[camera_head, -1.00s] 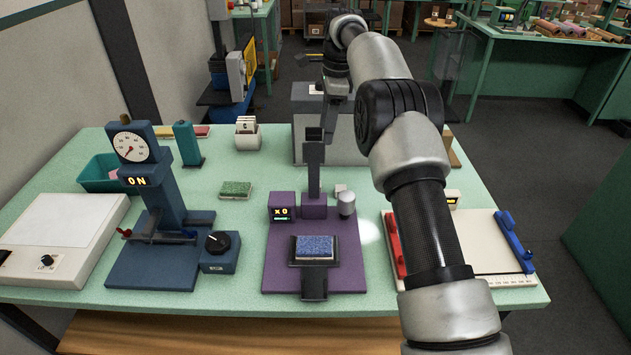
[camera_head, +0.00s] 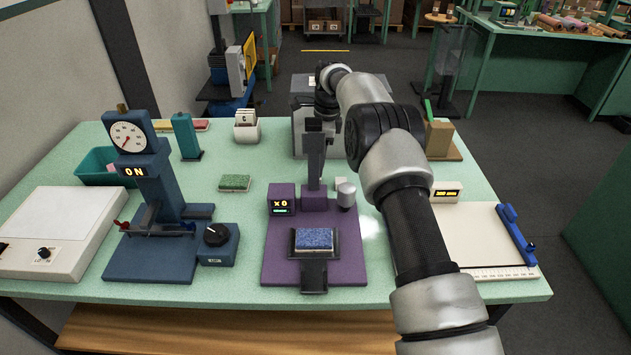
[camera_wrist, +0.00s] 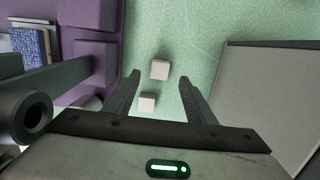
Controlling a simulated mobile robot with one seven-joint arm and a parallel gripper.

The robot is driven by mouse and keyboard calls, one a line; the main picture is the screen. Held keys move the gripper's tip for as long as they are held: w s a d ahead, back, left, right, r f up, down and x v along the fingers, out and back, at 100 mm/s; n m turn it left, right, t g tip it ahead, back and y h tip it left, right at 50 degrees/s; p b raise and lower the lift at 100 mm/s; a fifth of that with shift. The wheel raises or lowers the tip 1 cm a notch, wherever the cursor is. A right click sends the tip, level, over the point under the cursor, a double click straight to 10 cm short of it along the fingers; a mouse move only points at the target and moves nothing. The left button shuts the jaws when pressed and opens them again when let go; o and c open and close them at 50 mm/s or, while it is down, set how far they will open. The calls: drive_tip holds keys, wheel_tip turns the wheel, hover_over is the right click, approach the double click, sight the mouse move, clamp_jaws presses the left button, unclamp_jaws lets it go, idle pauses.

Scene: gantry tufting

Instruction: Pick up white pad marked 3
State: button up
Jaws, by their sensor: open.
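Two small white pads lie on the green table in the wrist view: one farther pad (camera_wrist: 160,70) and one nearer pad (camera_wrist: 147,102). No mark can be read on either, so I cannot tell which is marked 3. One small white pad (camera_head: 340,184) shows in the head view beside the purple machine's post. My gripper (camera_wrist: 160,77) is open, with its fingers spread either side of the pads in the wrist picture; it appears above them, holding nothing. In the head view the fingers are hidden behind the purple post.
The purple machine (camera_head: 272,262) stands close to my gripper, with a blue-topped pad (camera_head: 314,239) in its front holder. A grey box (camera_wrist: 265,95) is on the gripper's other side. A dial press (camera_head: 150,262) stands left; a white board (camera_head: 478,235) lies right.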

drive_tip(key=f, duration=0.5)
drive_tip(key=shift+a+f, duration=0.3)
drive_tip(key=shift+f, duration=0.05)
drive_tip(key=c, duration=1.1)
